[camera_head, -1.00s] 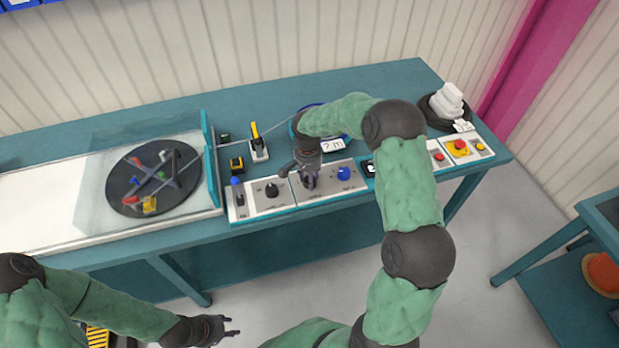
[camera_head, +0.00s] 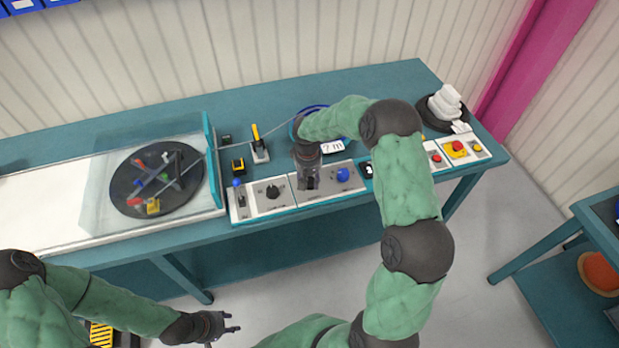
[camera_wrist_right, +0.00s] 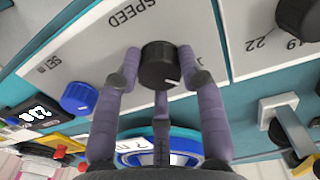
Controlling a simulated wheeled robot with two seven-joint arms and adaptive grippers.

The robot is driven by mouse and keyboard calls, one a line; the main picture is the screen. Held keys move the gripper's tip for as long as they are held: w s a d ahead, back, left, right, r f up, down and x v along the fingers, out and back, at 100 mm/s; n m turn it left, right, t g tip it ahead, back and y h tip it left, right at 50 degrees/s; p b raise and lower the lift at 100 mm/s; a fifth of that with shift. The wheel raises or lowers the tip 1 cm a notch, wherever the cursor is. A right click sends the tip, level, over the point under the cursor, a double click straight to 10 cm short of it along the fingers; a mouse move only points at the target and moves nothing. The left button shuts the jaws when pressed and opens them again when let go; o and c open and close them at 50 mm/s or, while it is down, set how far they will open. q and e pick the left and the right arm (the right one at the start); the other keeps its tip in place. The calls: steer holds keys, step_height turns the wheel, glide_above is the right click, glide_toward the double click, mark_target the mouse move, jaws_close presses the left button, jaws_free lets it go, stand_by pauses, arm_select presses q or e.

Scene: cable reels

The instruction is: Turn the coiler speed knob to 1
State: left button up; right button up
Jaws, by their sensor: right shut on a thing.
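The coiler speed knob (camera_wrist_right: 160,62) is black and round, below the upside-down word SPEED on a pale panel in the right wrist view. A short white mark shows on its lower right edge. My right gripper (camera_wrist_right: 161,76) is shut on the knob, with a finger on either side. In the head view my right gripper (camera_head: 309,184) points down at the panel (camera_head: 326,178) and hides most of the knob. My left gripper (camera_head: 234,323) hangs low in front of the table, open and empty.
Another black knob (camera_head: 273,192) and a blue-tipped lever (camera_head: 238,184) are to the left. The reel disc (camera_head: 156,180) lies behind a clear guard. Red and yellow buttons (camera_head: 457,147) sit at right.

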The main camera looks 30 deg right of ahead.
mark_target(308, 181)
steer(key=shift+w+n+p, duration=0.1)
steer(key=shift+n+p, duration=0.35)
steer(key=shift+n, duration=1.15)
steer(key=o, duration=1.1)
steer(key=shift+o, duration=0.2)
step_height(308, 181, up, 12)
steer(key=shift+a, duration=0.2)
